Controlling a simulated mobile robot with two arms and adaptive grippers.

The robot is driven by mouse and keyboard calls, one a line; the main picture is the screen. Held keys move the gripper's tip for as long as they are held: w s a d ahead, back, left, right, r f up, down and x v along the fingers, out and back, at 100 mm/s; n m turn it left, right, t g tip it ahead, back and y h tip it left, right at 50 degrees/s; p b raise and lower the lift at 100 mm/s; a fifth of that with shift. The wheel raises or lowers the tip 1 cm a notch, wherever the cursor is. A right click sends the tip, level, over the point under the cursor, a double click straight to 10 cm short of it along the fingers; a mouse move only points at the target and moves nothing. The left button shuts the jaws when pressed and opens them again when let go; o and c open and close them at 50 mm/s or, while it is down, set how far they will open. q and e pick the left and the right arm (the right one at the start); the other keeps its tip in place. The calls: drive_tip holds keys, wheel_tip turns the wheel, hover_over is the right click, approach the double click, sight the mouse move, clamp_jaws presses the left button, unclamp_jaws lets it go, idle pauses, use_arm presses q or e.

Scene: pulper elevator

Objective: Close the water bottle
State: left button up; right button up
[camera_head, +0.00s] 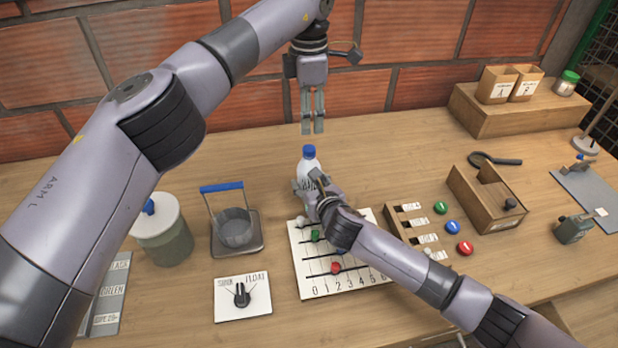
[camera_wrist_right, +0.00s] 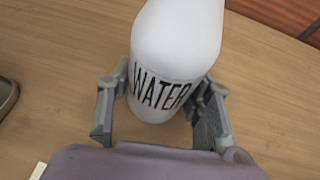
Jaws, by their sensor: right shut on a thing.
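The white water bottle (camera_head: 309,168), with a blue cap (camera_head: 309,152) on its top, stands upright on the table behind the slider board. My right gripper (camera_head: 308,185) is shut around its lower body. The right wrist view shows the bottle (camera_wrist_right: 178,50), lettered WATER, between the fingers of this gripper (camera_wrist_right: 160,112); the cap is out of that picture. My left gripper (camera_head: 313,128) hangs above the cap, pointing down, apart from it. Its fingers are close together with a narrow gap between them and nothing visible in it.
The slider board (camera_head: 312,283) lies in front of the bottle. A blue-handled press (camera_head: 237,232) and a lidded jar (camera_head: 163,235) stand to the left. Colored buttons (camera_head: 453,227) and a wooden box (camera_head: 487,200) lie to the right.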

sight(309, 148)
clamp_jaws()
use_arm(q)
drive_tip(key=n, duration=0.7)
drive_tip(key=shift+n, duration=0.3)
drive_tip(key=n, duration=1.1)
drive_tip(key=shift+n, duration=0.4)
drive_tip(key=n, duration=0.3)
drive_tip(key=shift+n, duration=0.3)
drive_tip(key=n, duration=0.4)
drive_tip(key=shift+f, duration=0.1)
drive_tip(key=shift+f, duration=3.95)
